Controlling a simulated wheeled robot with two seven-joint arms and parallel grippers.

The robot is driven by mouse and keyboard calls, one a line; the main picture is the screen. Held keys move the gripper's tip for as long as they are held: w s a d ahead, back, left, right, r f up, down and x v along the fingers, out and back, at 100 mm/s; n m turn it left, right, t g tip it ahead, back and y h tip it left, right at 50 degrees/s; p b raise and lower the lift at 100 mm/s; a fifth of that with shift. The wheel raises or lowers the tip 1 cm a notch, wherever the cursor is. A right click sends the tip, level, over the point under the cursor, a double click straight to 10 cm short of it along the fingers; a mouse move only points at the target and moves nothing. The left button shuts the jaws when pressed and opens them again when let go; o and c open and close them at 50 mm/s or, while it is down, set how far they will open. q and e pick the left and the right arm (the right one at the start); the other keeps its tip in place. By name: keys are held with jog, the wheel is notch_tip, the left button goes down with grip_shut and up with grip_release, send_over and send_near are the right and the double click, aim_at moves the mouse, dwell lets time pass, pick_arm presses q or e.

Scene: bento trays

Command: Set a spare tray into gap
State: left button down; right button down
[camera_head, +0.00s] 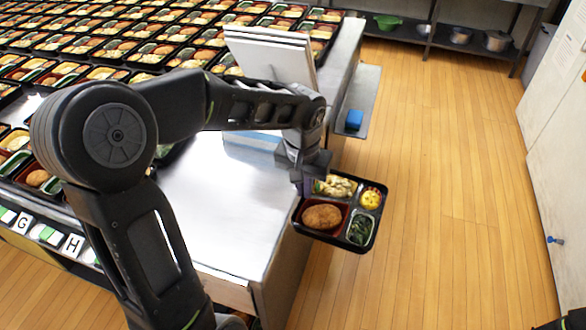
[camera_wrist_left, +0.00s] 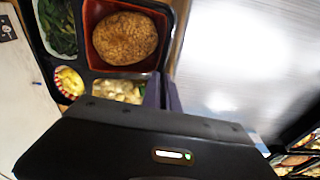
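A black bento tray (camera_head: 328,237) with a brown croquette, greens, a yellow item and a mixed side hangs off the right edge of the table. Rows of filled trays (camera_head: 120,40) cover the far part of the table. I cannot make out the gap among them; my arm hides part of the rows.
A bare metal table surface (camera_head: 225,215) lies left of the held tray. A white panelled stand (camera_head: 270,58) rises at the table's right side, with a blue block (camera_head: 354,119) on a side shelf (camera_head: 365,95). Open wooden floor (camera_head: 440,200) lies to the right.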

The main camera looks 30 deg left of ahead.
pick_arm(q)
jog(key=w+d+f+m, duration=0.1)
jog(key=d+f, duration=0.2)
jog(key=f, duration=0.5)
jog(key=w+d+f+m, duration=0.1)
jog(key=d+f, duration=0.3)
jog(key=f, duration=0.5)
jog(key=shift+w+d, duration=0.3)
jog(key=shift+w, duration=0.25)
jog(key=shift+d+f, duration=0.1)
jog(key=shift+d, duration=0.05)
